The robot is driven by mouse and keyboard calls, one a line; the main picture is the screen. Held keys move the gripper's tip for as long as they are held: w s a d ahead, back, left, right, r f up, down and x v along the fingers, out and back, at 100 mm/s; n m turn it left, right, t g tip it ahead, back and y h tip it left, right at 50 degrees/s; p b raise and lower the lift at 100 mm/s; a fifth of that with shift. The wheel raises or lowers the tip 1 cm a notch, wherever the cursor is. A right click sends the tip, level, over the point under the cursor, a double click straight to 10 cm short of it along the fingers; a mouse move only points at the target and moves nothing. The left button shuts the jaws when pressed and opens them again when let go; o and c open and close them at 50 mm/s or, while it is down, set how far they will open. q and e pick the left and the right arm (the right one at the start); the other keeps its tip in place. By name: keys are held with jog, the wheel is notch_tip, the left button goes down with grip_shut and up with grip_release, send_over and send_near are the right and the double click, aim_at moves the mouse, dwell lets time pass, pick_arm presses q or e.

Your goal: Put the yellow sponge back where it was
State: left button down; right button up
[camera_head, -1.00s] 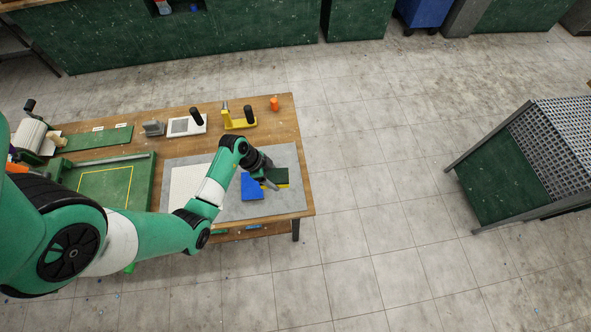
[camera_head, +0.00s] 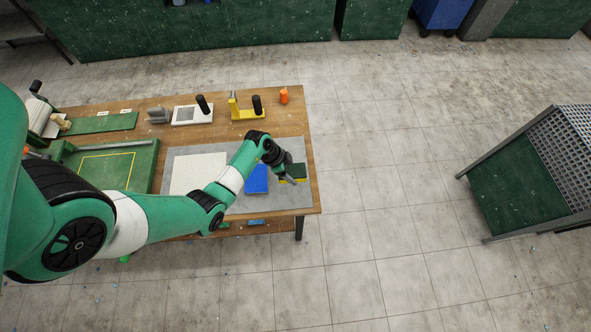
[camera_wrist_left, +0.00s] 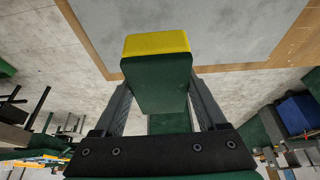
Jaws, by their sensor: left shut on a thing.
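The yellow sponge, with a dark green pad side, is between the fingers of my left gripper (camera_wrist_left: 160,88) in the left wrist view, its yellow end (camera_wrist_left: 155,43) pointing away from the palm. In the head view the sponge (camera_head: 296,171) shows partly behind my left gripper (camera_head: 291,178), over the right part of the grey mat (camera_head: 238,203). The gripper is shut on it. I cannot tell whether the sponge touches the mat. My right gripper is not in view.
A blue block (camera_head: 257,179) lies on the mat just left of the sponge, and a pale sheet (camera_head: 199,172) lies further left. A yellow tool with a black handle (camera_head: 247,108) and an orange item (camera_head: 284,96) stand behind. The table's right edge is close.

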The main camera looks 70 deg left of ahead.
aim_at(295, 172)
pick_arm(q)
jog(key=shift+w+a+f+b, duration=0.2)
jog(key=shift+w+f, duration=0.1)
jog(key=shift+f, duration=0.2)
jog(key=shift+w+a+f+b, duration=0.15)
jog(key=shift+w+f, duration=0.15)
jog(key=shift+f, duration=0.2)
jog(key=shift+w+a+f, duration=0.1)
jog(key=shift+w+f, duration=0.1)
jog(key=shift+w, duration=0.1)
jog(key=shift+f, duration=0.2)
jog(key=shift+w+a+f+b, duration=0.15)
jog(key=shift+f+b, duration=0.8)
jog(key=shift+f, duration=0.55)
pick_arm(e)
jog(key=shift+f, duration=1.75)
